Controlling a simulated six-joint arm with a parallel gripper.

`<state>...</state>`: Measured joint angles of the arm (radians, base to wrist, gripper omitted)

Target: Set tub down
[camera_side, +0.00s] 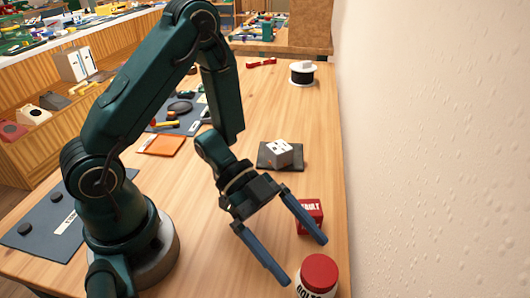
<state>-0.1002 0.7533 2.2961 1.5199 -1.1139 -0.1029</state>
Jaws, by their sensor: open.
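A white tub with a red lid (319,273) and dark lettering stands at the front right of the wooden table, cut off by the lower picture edge. My gripper (306,262) is open, its two blue fingers spread wide and pointing down toward the tub. The fingertips are near the tub's left and upper side in the picture. The tub does not appear clamped between them; whether a finger touches it I cannot tell.
A red box (310,215) with white lettering stands just behind the right finger. A white dotted cube (279,152) sits on a dark mat (294,164). An orange mat (162,145) lies left, a black-and-white spool (302,74) far back. A wall (430,150) bounds the right.

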